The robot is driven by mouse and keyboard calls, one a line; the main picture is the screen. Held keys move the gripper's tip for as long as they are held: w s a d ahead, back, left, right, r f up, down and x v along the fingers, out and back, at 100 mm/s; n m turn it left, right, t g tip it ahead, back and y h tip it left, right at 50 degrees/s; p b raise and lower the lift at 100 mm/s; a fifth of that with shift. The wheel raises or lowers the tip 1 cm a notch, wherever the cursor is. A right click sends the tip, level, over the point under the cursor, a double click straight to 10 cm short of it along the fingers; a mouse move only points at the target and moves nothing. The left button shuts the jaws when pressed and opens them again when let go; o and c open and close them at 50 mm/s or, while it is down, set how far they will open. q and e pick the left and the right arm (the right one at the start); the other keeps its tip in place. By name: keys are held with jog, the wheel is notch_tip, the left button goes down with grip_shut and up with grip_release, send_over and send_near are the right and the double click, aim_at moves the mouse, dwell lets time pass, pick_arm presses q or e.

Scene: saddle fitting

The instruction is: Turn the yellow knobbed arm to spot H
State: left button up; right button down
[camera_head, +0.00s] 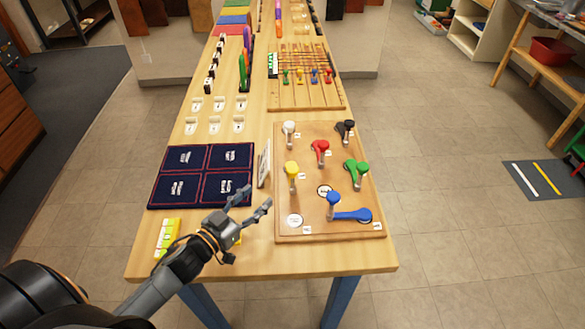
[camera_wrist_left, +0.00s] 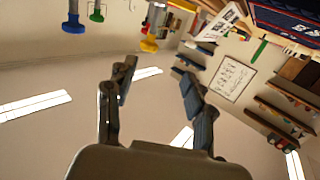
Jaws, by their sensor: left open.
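The yellow knobbed arm (camera_head: 292,171) stands on the left part of a wooden board (camera_head: 350,233). It also shows near the top of the left wrist view (camera_wrist_left: 149,45). My right gripper is not in view.
White, red, black, green (camera_head: 356,170) and blue (camera_head: 350,214) knobbed arms stand on the same board. A small upright card (camera_head: 264,163) is between the board and a dark blue panelled mat (camera_head: 201,172). A yellow-white strip (camera_head: 166,238) lies front left. The table's front edge is bare.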

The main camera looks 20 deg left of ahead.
aim_at(288, 173)
pick_arm(q)
jog(key=w+d+p, duration=0.1)
jog(key=w, duration=0.3)
jog(key=w+d+h+p, duration=0.1)
jog(key=w+d, duration=0.1)
jog(key=w, duration=0.2)
jog(key=w+d+m+h+p, duration=0.1)
jog(key=w+d, duration=0.1)
jog(key=w, duration=0.2)
jog(key=shift+w+d+r, duration=0.15)
jog(key=shift+w+r, duration=0.25)
grip_shut()
